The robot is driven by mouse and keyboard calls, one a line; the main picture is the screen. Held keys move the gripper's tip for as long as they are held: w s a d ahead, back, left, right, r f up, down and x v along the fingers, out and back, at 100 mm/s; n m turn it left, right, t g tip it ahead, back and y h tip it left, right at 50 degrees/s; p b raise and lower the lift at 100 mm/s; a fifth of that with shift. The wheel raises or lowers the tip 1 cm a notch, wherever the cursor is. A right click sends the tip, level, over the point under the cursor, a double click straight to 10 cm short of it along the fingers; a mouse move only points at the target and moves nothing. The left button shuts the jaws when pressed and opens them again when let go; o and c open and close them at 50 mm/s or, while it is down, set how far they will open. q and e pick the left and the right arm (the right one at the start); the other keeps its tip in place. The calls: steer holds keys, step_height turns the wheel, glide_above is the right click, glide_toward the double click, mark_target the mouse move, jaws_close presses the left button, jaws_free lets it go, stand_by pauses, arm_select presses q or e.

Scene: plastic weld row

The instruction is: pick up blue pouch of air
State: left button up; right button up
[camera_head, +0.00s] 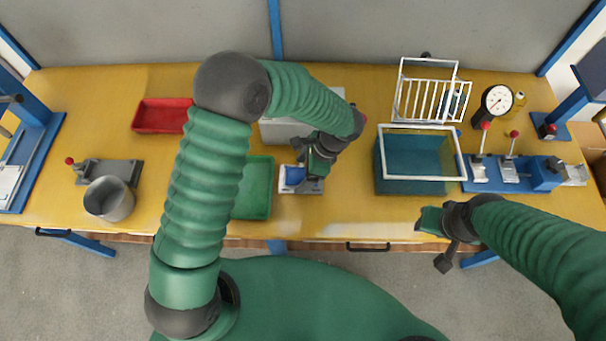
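A small blue and white item (293,176), which looks like the blue pouch, sits on a small grey plate (309,188) near the middle of the table. My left gripper (304,171) points down right beside it, at its right side, and hides part of it and of the plate. I cannot tell whether the fingers touch it or how far apart they are. My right gripper (432,243) is over the table's front edge at the right, with its fingers apart and nothing between them.
A green tray (254,190) lies left of the plate, and a teal bin with a white rim (420,180) stands to its right. Behind are a red tray (161,116), a white rack (430,95) and a dial gauge (497,98). A metal cup (109,199) and lever clamps (510,172) stand toward the sides.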

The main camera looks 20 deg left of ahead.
arm_select(q)
steer(key=shift+a, duration=0.45)
steer(key=c, duration=0.7)
steer(key=shift+d, duration=0.2)
steer(key=c, duration=0.4)
steer(key=shift+d+r, duration=0.1)
steer(key=shift+d, duration=0.1)
